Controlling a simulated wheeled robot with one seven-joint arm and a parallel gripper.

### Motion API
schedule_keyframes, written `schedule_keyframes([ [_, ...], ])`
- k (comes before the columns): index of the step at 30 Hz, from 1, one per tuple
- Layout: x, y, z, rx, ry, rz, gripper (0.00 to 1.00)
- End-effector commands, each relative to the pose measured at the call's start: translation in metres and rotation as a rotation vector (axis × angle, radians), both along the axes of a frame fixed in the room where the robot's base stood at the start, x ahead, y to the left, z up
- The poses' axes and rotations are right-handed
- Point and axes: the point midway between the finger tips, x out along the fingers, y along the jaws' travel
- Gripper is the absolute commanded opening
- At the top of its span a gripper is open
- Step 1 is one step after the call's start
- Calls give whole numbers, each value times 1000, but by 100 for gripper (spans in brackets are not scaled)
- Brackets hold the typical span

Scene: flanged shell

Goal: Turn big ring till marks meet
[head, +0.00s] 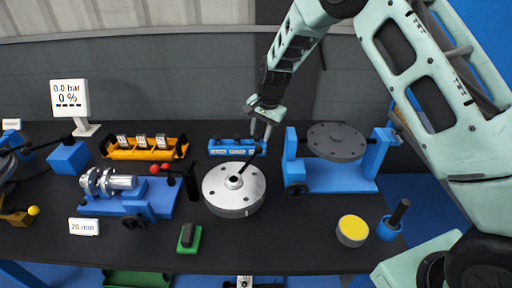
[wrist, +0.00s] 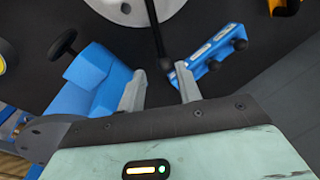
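The round silver flanged disc (head: 231,203) lies on the dark bench, with a raised hub at its centre. It looks like the big ring, though I cannot make out any marks on it. A black bar (head: 246,165) slopes up from the hub towards my gripper (head: 261,131). In the wrist view the disc (wrist: 138,10) is at the top edge, partly cut off. The bar (wrist: 158,40) reaches down to just ahead of my gripper (wrist: 160,88). The fingers are apart with nothing seen between them; I cannot tell whether they touch the bar.
A blue fixture with a grey round plate (head: 337,141) stands right of the disc. A blue rack (head: 234,148) is behind it. A blue rig with a metal shaft (head: 122,182) and an orange tray (head: 144,153) are left. A green block (head: 189,240) and yellow-topped cylinder (head: 352,230) are in front.

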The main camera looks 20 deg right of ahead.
Motion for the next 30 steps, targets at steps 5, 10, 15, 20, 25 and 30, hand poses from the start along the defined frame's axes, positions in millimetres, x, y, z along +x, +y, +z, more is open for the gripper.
schedule_keyframes([
  [5, 4, 5, -36, 0, 4, 2, 34],
  [10, 9, 9, -64, 0, 1, 1, 34],
  [15, 11, 12, -80, 1, 1, 1, 34],
  [20, 12, 13, -86, 1, -2, 1, 34],
  [25, 12, 13, -86, 1, -2, 1, 34],
  [30, 12, 13, -86, 1, -1, 1, 1],
])
